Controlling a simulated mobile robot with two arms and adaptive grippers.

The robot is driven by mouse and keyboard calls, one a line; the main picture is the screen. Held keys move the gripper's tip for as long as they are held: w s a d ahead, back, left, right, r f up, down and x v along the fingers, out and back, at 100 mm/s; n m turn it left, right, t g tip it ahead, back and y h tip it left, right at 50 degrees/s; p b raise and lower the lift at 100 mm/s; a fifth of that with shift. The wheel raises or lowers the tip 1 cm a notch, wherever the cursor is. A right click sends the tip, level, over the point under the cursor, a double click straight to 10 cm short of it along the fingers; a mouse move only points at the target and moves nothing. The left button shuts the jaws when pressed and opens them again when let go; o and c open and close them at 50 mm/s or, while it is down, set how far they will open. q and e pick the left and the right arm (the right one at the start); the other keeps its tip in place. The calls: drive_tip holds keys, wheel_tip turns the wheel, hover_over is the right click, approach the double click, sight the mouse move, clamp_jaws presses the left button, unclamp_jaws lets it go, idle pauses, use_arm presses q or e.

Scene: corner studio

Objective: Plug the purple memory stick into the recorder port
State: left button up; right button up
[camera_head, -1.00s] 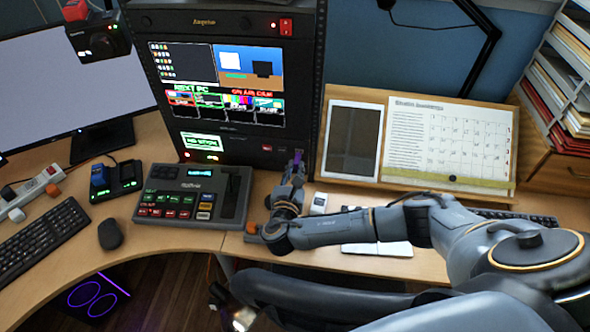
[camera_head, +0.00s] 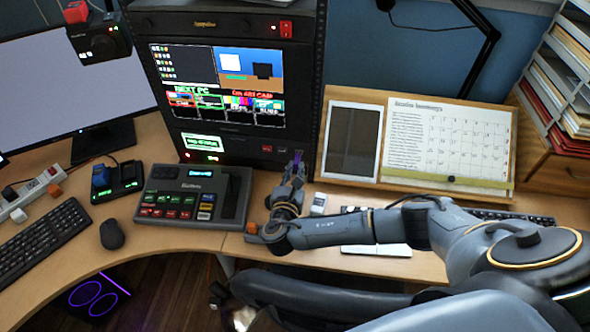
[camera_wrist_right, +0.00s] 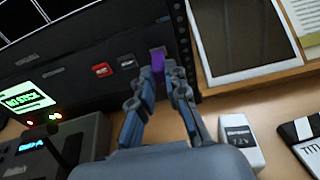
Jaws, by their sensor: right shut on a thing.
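The purple memory stick (camera_wrist_right: 157,62) is held between the fingertips of my right gripper (camera_wrist_right: 163,75) in the right wrist view. In the head view my right gripper (camera_head: 294,168) is upright at the right foot of the dark equipment rack (camera_head: 220,148), and the stick's tip is only a small dark patch. The rack's lower front bears a red square (camera_wrist_right: 103,69) and a dark square (camera_wrist_right: 127,61), left of the stick. I cannot tell which is the recorder port. The stick appears beside these squares, not in them. Its gap to the panel is unclear. My left gripper is out of view.
A switcher console (camera_head: 195,195) stands on the desk left of my right gripper. A tablet (camera_head: 352,140) leans right of the rack, and a small white device (camera_wrist_right: 240,143) lies near the gripper. A keyboard (camera_head: 42,242) and mouse (camera_head: 111,235) lie left.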

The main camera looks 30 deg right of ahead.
drive_tip(key=shift+p, duration=0.35)
idle(0.7)
drive_tip(key=shift+w+d, duration=0.35)
drive_tip(key=shift+w, duration=0.1)
idle(0.5)
drive_tip(key=o, duration=0.8)
drive_tip(key=shift+o, duration=0.2)
drive_tip(key=shift+s+a, duration=0.2)
drive_tip(key=shift+s, duration=0.05)
drive_tip(key=v, duration=0.6)
drive_tip(key=shift+s+a, duration=0.25)
drive_tip(key=shift+s, duration=0.1)
